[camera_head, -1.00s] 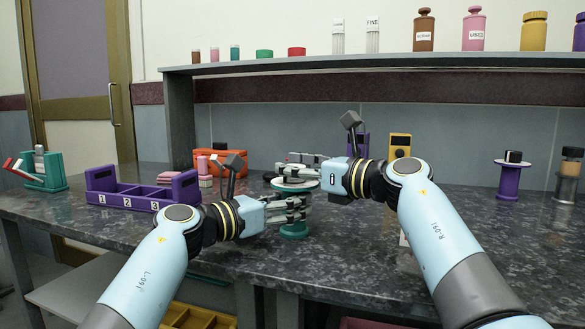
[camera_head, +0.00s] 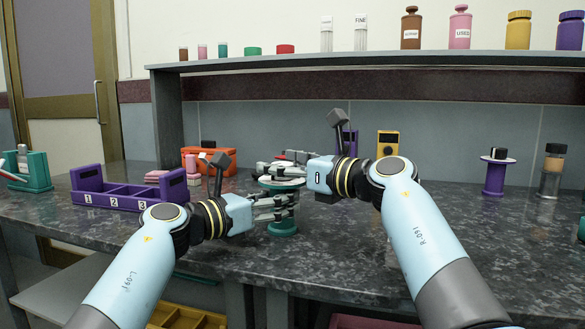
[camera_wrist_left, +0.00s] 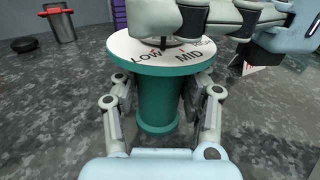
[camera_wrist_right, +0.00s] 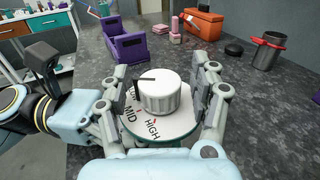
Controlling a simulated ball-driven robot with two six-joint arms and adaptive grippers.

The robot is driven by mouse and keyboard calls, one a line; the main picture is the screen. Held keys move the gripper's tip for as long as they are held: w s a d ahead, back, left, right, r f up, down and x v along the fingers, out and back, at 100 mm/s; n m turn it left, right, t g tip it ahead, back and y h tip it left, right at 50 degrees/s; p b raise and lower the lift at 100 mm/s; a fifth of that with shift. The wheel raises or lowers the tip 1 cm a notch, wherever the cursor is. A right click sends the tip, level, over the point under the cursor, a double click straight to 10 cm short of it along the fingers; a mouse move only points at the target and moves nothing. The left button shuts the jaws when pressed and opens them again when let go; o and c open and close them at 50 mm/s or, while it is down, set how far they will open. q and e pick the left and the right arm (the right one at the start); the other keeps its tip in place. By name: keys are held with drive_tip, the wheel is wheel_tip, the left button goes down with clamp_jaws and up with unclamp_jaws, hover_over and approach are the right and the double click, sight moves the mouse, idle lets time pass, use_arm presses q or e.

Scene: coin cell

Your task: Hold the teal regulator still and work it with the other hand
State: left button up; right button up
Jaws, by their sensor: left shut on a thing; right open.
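The teal regulator (camera_head: 283,229) stands upright on the counter. In the left wrist view its teal body (camera_wrist_left: 158,100) sits between the fingers of my left gripper (camera_wrist_left: 155,108), which is shut on it. Its white top plate (camera_wrist_left: 125,50) reads LOW, MID and HIGH. In the right wrist view a white ribbed knob (camera_wrist_right: 160,92) with a dark pointer sits on that plate. The pointer is on the knob's upper left, near the LOW end. My right gripper (camera_wrist_right: 165,85) is open above the plate, its fingers on either side of the knob.
A purple tray (camera_head: 120,195) with numbered compartments stands left of the regulator. An orange box (camera_head: 222,161) is behind. A shelf of jars runs above.

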drive_tip(key=v, duration=1.1)
drive_tip(key=shift+s+d, duration=0.25)
drive_tip(key=shift+d, duration=0.05)
drive_tip(key=shift+w, duration=0.1)
drive_tip(key=w+a, duration=0.2)
drive_tip(key=a, duration=0.1)
drive_tip(key=w+a+n+g+y, duration=0.1)
drive_tip(key=w+a, duration=0.1)
drive_tip(key=w, duration=0.1)
drive_tip(key=w+a+g, duration=0.1)
drive_tip(key=w+a, duration=0.1)
drive_tip(key=a, duration=0.1)
drive_tip(key=shift+w+a+r+n+y, duration=0.15)
drive_tip(key=shift+w+a+n+y, duration=0.15)
drive_tip(key=shift+n, duration=0.1)
